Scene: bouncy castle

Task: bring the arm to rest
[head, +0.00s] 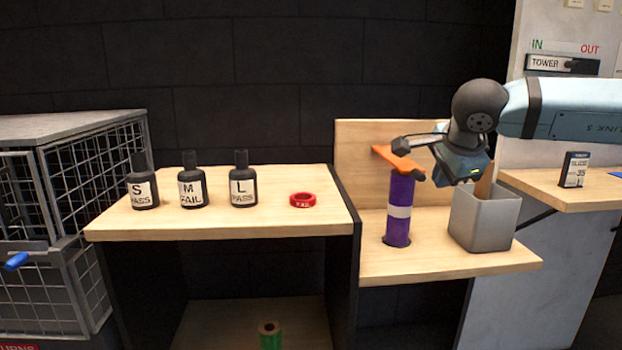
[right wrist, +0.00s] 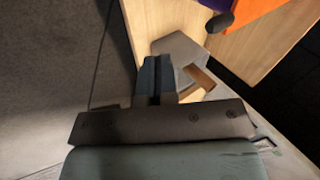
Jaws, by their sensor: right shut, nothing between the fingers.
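My right arm (head: 560,108) reaches in from the right in the head view. My right gripper (head: 468,178) points down just above the left rim of a grey square bin (head: 482,226). Its fingers are shut with nothing between them; they also show in the right wrist view (right wrist: 156,80), with the bin (right wrist: 180,48) beyond them. A brown wooden piece (head: 485,187) sticks up from the bin. My left gripper is in neither view.
A purple cylinder (head: 397,228) with an orange top piece (head: 399,160) stands close left of the gripper. Black bottles (head: 192,186) and a red ring (head: 302,200) are on the left shelf. A small labelled box (head: 574,170) stands on the right shelf. A wire cage (head: 85,180) is far left.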

